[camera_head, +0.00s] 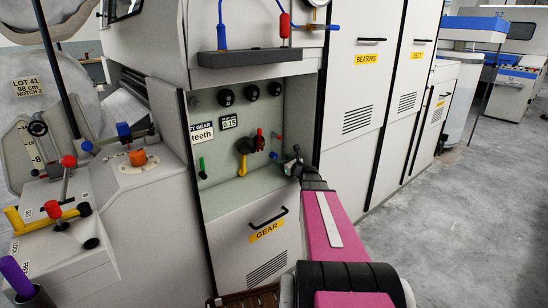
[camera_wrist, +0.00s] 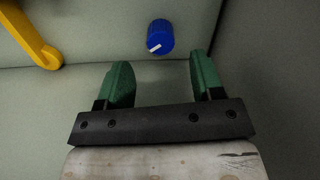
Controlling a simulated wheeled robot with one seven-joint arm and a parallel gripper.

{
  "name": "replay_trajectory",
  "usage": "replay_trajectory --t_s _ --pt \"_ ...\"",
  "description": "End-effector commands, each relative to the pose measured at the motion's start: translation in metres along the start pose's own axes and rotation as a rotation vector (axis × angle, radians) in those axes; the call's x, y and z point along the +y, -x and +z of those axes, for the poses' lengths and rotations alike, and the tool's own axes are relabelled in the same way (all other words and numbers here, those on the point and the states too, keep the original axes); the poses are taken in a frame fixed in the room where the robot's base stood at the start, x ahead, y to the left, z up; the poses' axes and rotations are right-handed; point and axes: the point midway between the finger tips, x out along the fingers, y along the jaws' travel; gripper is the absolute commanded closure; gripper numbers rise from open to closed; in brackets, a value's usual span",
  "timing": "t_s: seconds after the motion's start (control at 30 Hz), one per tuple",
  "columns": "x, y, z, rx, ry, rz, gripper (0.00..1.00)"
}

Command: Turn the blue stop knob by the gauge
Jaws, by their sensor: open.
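The blue knob (camera_wrist: 160,37) shows in the wrist view as a short cylinder with a white pointer line, mounted on a pale green panel. In the head view a small blue spot (camera_head: 274,155) on the recessed panel seems to be the same knob. My gripper (camera_wrist: 162,72) is open and empty, its two green fingers apart. The knob lies just beyond the fingertips, roughly between them, with no contact visible. In the head view my gripper (camera_head: 291,163) is at the right side of the recess. A round gauge-like dial (camera_head: 318,3) is cut off at the top edge.
A yellow handle (camera_wrist: 33,38) is left of the knob; in the head view, this yellow lever (camera_head: 242,166) hangs beside a red lever (camera_head: 260,140). The recess wall (camera_wrist: 270,90) stands close on the right. A dark ledge (camera_head: 255,57) overhangs the recess. Floor (camera_head: 450,220) is clear at right.

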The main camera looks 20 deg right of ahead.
Motion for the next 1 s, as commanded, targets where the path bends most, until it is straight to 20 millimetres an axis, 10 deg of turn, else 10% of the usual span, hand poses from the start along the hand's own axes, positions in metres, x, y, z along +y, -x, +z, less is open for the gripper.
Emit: replay_trajectory --t_s 0.4,0.73,0.9,1.0 --pt "-0.002 -0.058 -0.001 0.001 0.0 -0.001 0.39" --pt "0.0 -0.065 0.0 0.001 0.0 -0.002 0.39" --pt "0.0 -0.064 0.0 0.001 0.0 -0.002 0.88" --pt "0.0 -0.064 0.0 0.001 0.0 -0.002 0.89"
